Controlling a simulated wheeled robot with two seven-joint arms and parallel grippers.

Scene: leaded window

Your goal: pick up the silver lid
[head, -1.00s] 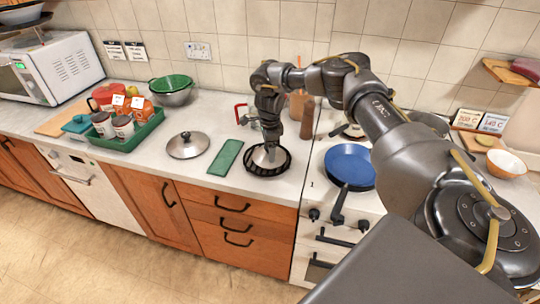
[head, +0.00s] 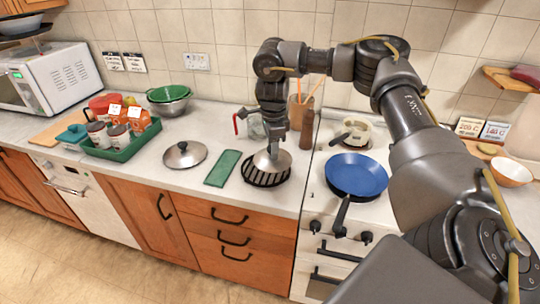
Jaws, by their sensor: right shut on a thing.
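My right gripper (head: 272,142) points straight down and is shut on the knob area of a shiny silver lid (head: 283,163). This lid is over a round black slatted trivet (head: 262,181); I cannot tell whether the two touch. The jaws hide the grip itself. Another silver lid (head: 182,156), with a dark knob, lies on the counter to the left, apart from the gripper. My left gripper is not in view.
A green cloth (head: 223,168) lies between the two lids. A blue pan (head: 356,175) sits on the stove to the right. A green tray (head: 122,149) with jars, a colander (head: 168,106) and a microwave (head: 57,75) are at the left. The counter front is mostly clear.

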